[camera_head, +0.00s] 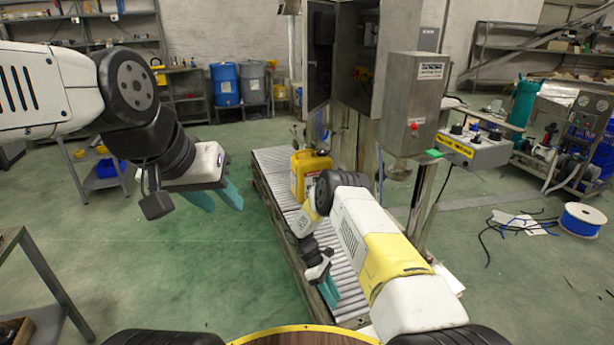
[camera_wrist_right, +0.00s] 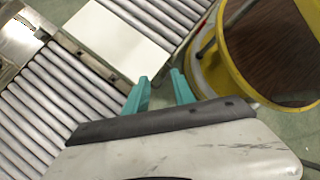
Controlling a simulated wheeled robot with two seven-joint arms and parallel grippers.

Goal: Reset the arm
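My left gripper (camera_head: 217,198) is raised in the air at the left in the head view, left of the roller conveyor. Its two teal fingers are apart with nothing between them. My right gripper (camera_head: 328,290) points down over the near part of the conveyor (camera_head: 272,168), partly hidden by its own arm. In the right wrist view its teal fingers (camera_wrist_right: 159,90) are apart and empty, with the conveyor rollers (camera_wrist_right: 75,85) and a white flat panel (camera_wrist_right: 115,40) beyond them.
A yellow container (camera_head: 307,175) stands on the conveyor behind my right arm. A grey control box (camera_head: 412,100) on a post stands right of it. A metal table (camera_head: 30,270) is at the left edge. A blue cable spool (camera_head: 580,219) lies at right. Green floor at left is clear.

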